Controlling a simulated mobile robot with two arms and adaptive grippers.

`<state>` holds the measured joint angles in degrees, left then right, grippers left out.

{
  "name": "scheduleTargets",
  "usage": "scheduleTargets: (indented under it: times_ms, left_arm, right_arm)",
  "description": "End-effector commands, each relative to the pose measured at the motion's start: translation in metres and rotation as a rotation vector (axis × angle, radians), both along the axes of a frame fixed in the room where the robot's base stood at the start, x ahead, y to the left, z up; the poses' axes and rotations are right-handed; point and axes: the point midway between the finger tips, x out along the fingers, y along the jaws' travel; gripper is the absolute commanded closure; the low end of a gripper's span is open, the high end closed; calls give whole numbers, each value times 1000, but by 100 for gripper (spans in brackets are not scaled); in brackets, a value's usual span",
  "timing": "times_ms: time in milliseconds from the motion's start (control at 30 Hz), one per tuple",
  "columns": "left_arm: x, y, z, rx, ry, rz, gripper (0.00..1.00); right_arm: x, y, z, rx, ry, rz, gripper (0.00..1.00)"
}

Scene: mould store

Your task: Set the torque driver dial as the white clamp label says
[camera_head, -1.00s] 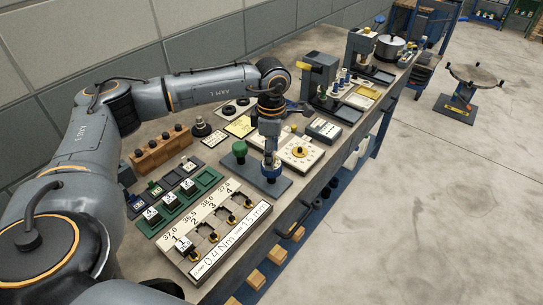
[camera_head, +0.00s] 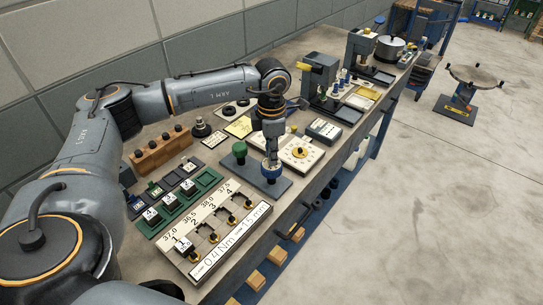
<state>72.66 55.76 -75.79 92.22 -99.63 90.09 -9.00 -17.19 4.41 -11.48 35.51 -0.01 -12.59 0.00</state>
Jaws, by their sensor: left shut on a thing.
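My left gripper (camera_head: 272,160) points straight down and is shut on the top of a blue ribbed knob (camera_head: 271,173). The knob stands upright on a dark grey plate (camera_head: 262,185), beside a green knob (camera_head: 240,151). A white square panel with a round dial (camera_head: 300,152) and a dark, yellow-ringed centre lies just right of the gripper. Its marks are too small to read. The white label (camera_head: 232,240) on the front of the numbered tray reads 0.4 Nm and 15 mm. My right gripper is out of view.
The pale tray (camera_head: 190,218) has several numbered slots, one with a white-tagged block. A green tray (camera_head: 165,227) of tagged blocks and a wooden rack (camera_head: 160,153) stand to the left. A grey box (camera_head: 324,130) and machines (camera_head: 319,75) stand beyond the dial. The bench's front edge is close.

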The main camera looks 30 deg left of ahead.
Motion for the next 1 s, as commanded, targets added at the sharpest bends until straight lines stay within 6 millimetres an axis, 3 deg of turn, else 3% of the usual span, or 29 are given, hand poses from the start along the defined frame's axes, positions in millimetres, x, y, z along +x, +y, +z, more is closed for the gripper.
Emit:
scheduleTargets:
  times_ms: [233,500,867,1000]
  left_arm:
    - [0,0,0,1,1,16,100]
    - [0,0,-1,1,2,303,100]
    - [0,0,-1,1,1,353,100]
    - [-1,0,-1,0,3,477,100]
  right_arm:
    - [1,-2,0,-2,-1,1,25]
    - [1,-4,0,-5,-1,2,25]
    - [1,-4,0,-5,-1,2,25]
    - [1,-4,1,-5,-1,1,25]
